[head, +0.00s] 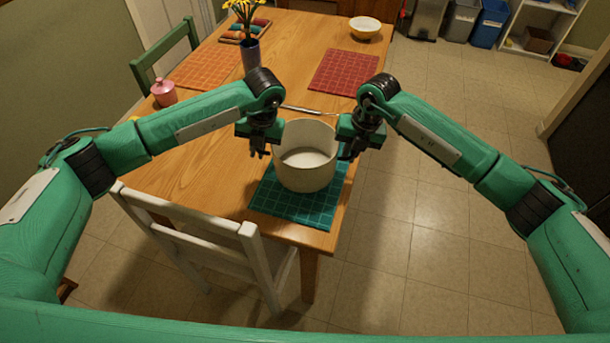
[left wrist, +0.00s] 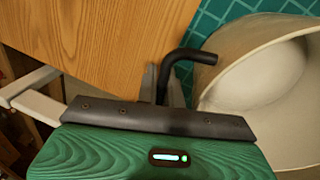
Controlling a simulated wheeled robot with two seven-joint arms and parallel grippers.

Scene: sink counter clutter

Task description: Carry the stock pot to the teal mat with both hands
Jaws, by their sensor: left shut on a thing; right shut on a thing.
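The cream stock pot (head: 306,172) is upright and empty inside, over the teal mat (head: 300,215) at the table's near end. I cannot tell whether its base touches the mat. My left gripper (head: 258,153) is shut on the pot's left side handle. In the left wrist view the black handle (left wrist: 190,54) rises between the fingers (left wrist: 163,88), with the pot (left wrist: 265,80) to the right and the teal mat (left wrist: 222,25) behind it. My right gripper (head: 347,153) is shut at the pot's right side; the handle there is hidden.
A white chair (head: 205,240) stands against the table's near left side. The wooden table (head: 215,165) also holds a red mat (head: 343,72), an orange mat (head: 204,68), a flower vase (head: 251,55), a pink jar (head: 163,94) and a bowl (head: 364,27), all farther back.

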